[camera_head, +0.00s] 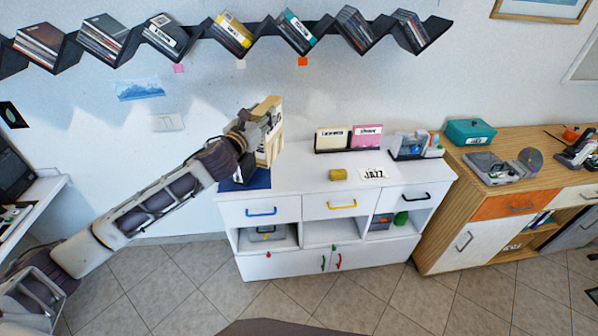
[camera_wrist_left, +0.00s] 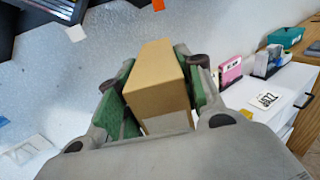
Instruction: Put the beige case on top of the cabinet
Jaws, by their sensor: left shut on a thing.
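The beige case (camera_head: 270,135) is upright in my left gripper (camera_head: 250,132), above the left end of the white cabinet (camera_head: 305,177). In the left wrist view the case (camera_wrist_left: 156,80) sits between the two green-padded fingers of the left gripper (camera_wrist_left: 160,92), which are shut on it. Whether its lower edge touches anything is hard to tell. A dark blue item (camera_head: 246,180) lies on the cabinet top below the gripper, partly hidden by the arm. My right gripper does not show.
On the cabinet top stand a cream and pink case holder (camera_head: 348,138), a small yellow block (camera_head: 338,175), a JAZZ card (camera_head: 373,174) and a clear holder (camera_head: 416,146). A zigzag disc shelf (camera_head: 205,28) hangs above.

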